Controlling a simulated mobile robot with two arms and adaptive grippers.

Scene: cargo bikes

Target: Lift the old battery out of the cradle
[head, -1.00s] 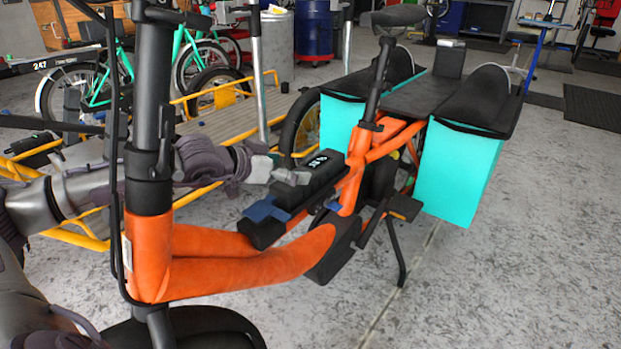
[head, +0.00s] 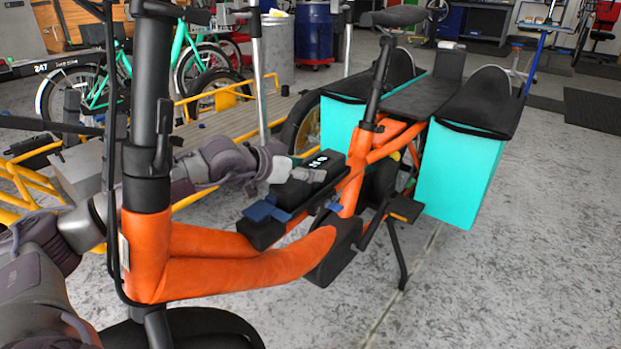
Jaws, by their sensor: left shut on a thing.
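The old battery (head: 320,160) is a dark block with white marks on its top, on the orange cargo bike (head: 235,262). It sits at or just over the black cradle (head: 262,234) along the slanting frame tube; I cannot tell if there is a gap under it. A blue tab (head: 264,211) shows at the cradle's near end. My left gripper (head: 308,176) reaches in from the left and is shut on the battery at its upper near side. The fingers hide part of the battery. My right gripper is not in view.
The bike's upright steering column (head: 149,120) stands in front of my left arm. The seat post (head: 376,90) rises behind the battery. Turquoise panniers (head: 458,175) flank the rear rack. A yellow-framed cargo bike (head: 225,125) stands behind.

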